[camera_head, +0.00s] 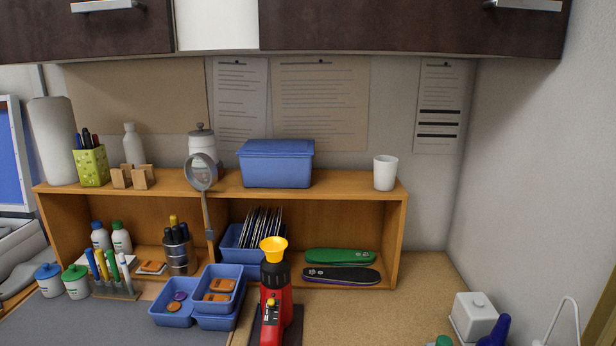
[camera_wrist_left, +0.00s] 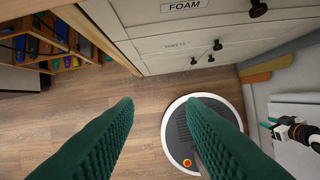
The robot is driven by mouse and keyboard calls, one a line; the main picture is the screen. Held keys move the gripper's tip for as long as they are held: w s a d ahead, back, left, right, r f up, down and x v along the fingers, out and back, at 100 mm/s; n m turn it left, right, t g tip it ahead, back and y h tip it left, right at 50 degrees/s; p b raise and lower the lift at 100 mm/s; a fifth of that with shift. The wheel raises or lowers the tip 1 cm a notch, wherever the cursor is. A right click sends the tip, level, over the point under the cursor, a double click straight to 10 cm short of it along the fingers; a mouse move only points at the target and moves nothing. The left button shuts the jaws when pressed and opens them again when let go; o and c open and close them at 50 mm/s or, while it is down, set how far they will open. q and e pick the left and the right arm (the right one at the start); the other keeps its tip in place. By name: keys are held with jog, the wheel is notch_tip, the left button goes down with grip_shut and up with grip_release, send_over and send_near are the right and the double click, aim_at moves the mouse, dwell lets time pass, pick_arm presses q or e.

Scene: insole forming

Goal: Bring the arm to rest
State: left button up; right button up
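My left gripper (camera_wrist_left: 160,104) shows in the left wrist view as two green ribbed fingers. They are wide apart, with nothing between them. Below them are the wooden floor and a round dark disc with a white rim, which looks like my own base. At the right edge of that view, a small black and white part with green tips looks like my right gripper (camera_wrist_left: 271,123); it is too small to tell open from shut. Neither gripper shows in the head view.
A wooden shelf unit (camera_head: 345,203) stands at the back of the worktop, with blue bins, bottles and two insoles. A red tool with a yellow top (camera_head: 275,300) stands in front. White drawers (camera_wrist_left: 190,40) and an open shelf border the floor in the wrist view.

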pick_arm(q)
notch_tip(320, 180, down, 25)
jog(key=g, duration=0.1)
jog(key=s+a+f+g, duration=0.1)
jog(key=s+a+f, duration=0.2)
jog(key=s+f, duration=1.4)
jog(key=shift+s+f, duration=0.25)
